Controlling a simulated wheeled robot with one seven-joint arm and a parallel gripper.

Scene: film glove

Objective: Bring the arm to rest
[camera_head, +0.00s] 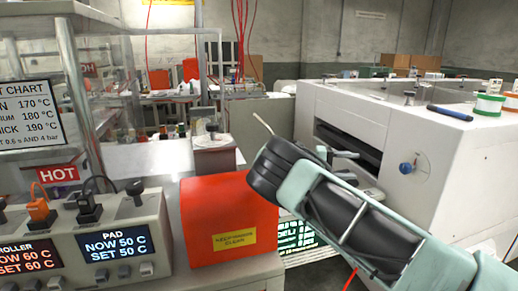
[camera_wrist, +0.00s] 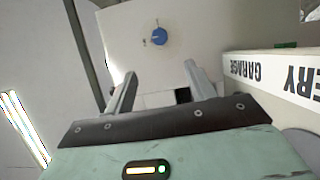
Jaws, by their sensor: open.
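My arm reaches in from the lower right of the head view, with its dark, bulky wrist in front of the gap between a red box and a white machine. In the wrist view my gripper (camera_wrist: 160,70) is open, its two grey fingers well apart. I see nothing held between them. Beyond the fingers is a pale panel with a blue knob (camera_wrist: 159,36). In the head view much of my gripper is hidden behind the wrist.
The red box (camera_head: 229,218) stands left of my wrist. A control unit (camera_head: 112,232) with displays stands at lower left. The white machine (camera_head: 450,165) fills the right, with rolls (camera_head: 488,105) and a dark-blue tool (camera_head: 449,112) on top. A white lettered sign (camera_wrist: 275,76) is close on the right in the wrist view.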

